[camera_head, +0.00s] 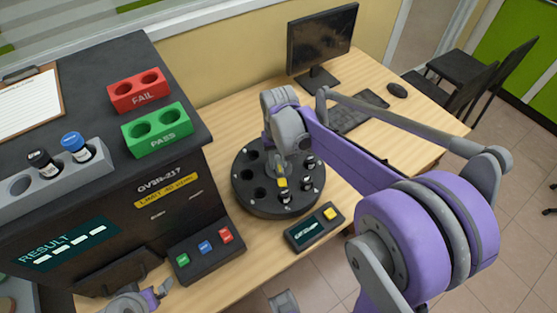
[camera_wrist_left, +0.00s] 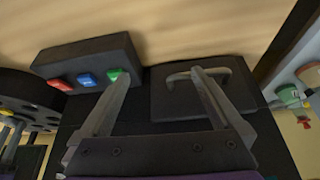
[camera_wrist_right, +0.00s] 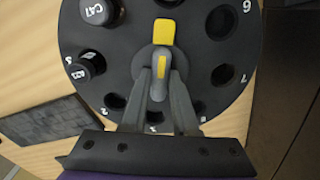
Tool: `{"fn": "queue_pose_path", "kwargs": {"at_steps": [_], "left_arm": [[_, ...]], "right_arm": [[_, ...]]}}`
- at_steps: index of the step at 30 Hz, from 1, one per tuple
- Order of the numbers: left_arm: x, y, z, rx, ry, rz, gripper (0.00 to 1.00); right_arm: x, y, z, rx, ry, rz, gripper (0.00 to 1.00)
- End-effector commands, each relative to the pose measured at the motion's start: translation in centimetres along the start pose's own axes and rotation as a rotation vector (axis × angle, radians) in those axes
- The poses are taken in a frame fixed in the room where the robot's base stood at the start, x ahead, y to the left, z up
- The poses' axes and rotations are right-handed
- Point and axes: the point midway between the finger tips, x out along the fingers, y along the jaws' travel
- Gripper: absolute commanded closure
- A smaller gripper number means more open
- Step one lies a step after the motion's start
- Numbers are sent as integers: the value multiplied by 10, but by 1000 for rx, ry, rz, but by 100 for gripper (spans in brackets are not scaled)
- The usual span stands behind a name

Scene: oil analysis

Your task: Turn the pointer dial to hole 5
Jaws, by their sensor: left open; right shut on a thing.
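The dial (camera_head: 240,203) is a round black disc with numbered holes around its rim, some holding black-capped vials. At its centre is a grey pointer with a yellow tip (camera_wrist_right: 163,33). In the right wrist view the tip faces a dark hole at the top edge, between the C47 vial (camera_wrist_right: 97,12) and the hole marked 6 (camera_wrist_right: 222,22); that hole's number is out of frame. My right gripper (camera_wrist_right: 160,75) is shut on the pointer's raised grip. My left gripper (camera_head: 152,297) is open and empty near the analyser's front handle (camera_wrist_left: 198,76), its fingers spread in the left wrist view.
A button box (camera_head: 207,250) and a small display unit (camera_head: 313,227) flank the dial's front. The black analyser (camera_head: 120,215) carries a red FAIL block (camera_head: 139,98), a green PASS block (camera_head: 157,137) and a grey vial rack (camera_head: 95,170). A monitor (camera_head: 322,40) stands behind.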

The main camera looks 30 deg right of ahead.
Motion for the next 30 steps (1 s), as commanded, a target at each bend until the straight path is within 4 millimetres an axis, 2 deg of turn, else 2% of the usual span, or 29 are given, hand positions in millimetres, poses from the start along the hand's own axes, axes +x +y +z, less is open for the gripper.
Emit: {"fn": "queue_pose_path", "kwargs": {"at_steps": [14,15,19,20,30], "left_arm": [[0,0,0,0,0,0,0],[0,0,0,0,0,0,0],[0,0,0,0,0,0,0],[0,0,0,0,0,0,0],[0,0,0,0,0,0,0]], "right_arm": [[0,0,0,17,0,0,100],[0,0,0,17,0,0,69],[0,0,0,16,0,0,46],[0,0,0,16,0,0,43],[-4,0,0,16,0,0,43]]}}
